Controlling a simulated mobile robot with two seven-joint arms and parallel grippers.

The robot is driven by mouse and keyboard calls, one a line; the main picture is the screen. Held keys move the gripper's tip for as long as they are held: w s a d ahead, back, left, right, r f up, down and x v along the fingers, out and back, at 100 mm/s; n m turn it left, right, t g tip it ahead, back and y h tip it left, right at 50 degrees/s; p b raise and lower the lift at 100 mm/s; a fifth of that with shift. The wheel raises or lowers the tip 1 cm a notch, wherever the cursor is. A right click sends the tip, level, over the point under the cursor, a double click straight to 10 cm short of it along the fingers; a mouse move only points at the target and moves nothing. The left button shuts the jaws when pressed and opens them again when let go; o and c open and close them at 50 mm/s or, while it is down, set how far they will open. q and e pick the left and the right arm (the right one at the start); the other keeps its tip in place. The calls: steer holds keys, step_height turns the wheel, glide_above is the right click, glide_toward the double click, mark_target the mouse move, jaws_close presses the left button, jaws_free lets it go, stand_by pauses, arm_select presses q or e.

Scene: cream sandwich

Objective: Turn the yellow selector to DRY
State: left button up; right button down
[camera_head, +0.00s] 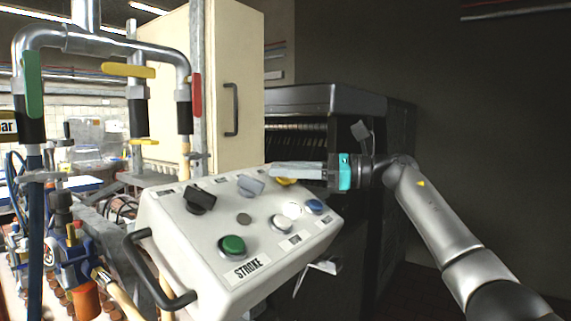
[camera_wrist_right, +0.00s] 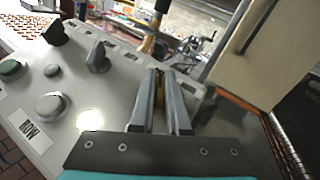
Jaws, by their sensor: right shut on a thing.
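The yellow selector (camera_head: 286,181) sits at the far right of the control box (camera_head: 180,238), partly hidden behind my right gripper (camera_head: 276,170). In the right wrist view, my right gripper (camera_wrist_right: 167,132) is shut on the yellow selector (camera_wrist_right: 159,90), with one finger on each side of it. Only a thin yellow strip shows between the fingers. The labels around the selector cannot be read, so I cannot tell its setting. My left gripper does not show.
The panel also bears a black selector (camera_head: 200,197), a grey selector (camera_head: 250,184), a green button (camera_head: 232,246), white buttons (camera_head: 282,224) and a blue button (camera_head: 314,206). A black handle (camera_head: 158,272) projects at its left. Pipes with coloured levers (camera_head: 128,71) stand at left.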

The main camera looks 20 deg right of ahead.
stand_by(0.5)
steer(key=c, duration=0.9)
jaws_free()
steer(key=shift+s+d, duration=0.15)
steer(key=shift+d, duration=0.25)
steer(key=b+v, duration=0.3)
steer(key=v, duration=1.1)
steer(key=shift+s+d, duration=0.1)
steer(key=shift+d, duration=0.05)
